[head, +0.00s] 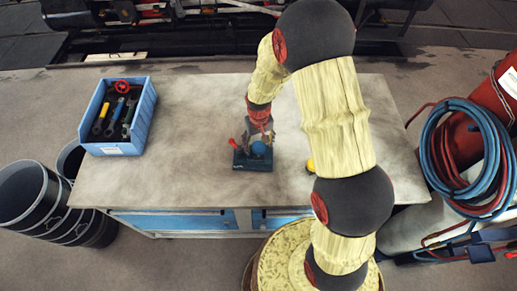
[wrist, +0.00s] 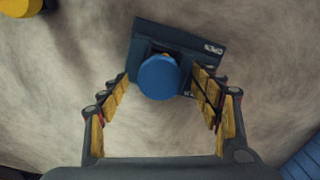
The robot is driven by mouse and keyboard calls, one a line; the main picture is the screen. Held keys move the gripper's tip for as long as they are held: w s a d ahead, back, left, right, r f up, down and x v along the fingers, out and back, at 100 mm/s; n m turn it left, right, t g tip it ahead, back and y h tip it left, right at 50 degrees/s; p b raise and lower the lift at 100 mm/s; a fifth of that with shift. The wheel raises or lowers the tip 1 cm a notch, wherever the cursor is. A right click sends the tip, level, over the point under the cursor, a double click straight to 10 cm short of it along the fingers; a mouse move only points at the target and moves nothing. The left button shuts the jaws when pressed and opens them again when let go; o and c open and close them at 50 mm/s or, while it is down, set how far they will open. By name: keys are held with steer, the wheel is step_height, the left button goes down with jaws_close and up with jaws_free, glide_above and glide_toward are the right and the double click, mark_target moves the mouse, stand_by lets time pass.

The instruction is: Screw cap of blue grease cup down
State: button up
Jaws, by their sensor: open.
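The blue grease cup's round cap (wrist: 158,77) lies between the two fingers of my gripper (wrist: 160,92) in the wrist view. The fingers have yellow pads and stand open, with gaps on both sides of the cap. The cap also shows in the head view (head: 259,148), on a dark base block (head: 252,162) on the workbench. The block (wrist: 206,48) shows in the wrist view with white lettering at its right. The cap hides most of the cup body below it. My gripper also shows in the head view (head: 257,140), over the block and partly hiding it.
The bench top (head: 140,187) is mostly clear around the block. A blue bin (head: 146,112) with tools and a red handwheel stands at the left. A yellow object (head: 310,166) sits right of the block, partly behind my arm. Coiled hoses (head: 432,165) are at the right.

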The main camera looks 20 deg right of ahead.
steer(key=shift+o, duration=0.5)
steer(key=shift+r+p, duration=1.6)
steer(key=shift+r, duration=0.95)
steer(key=shift+c, duration=0.5)
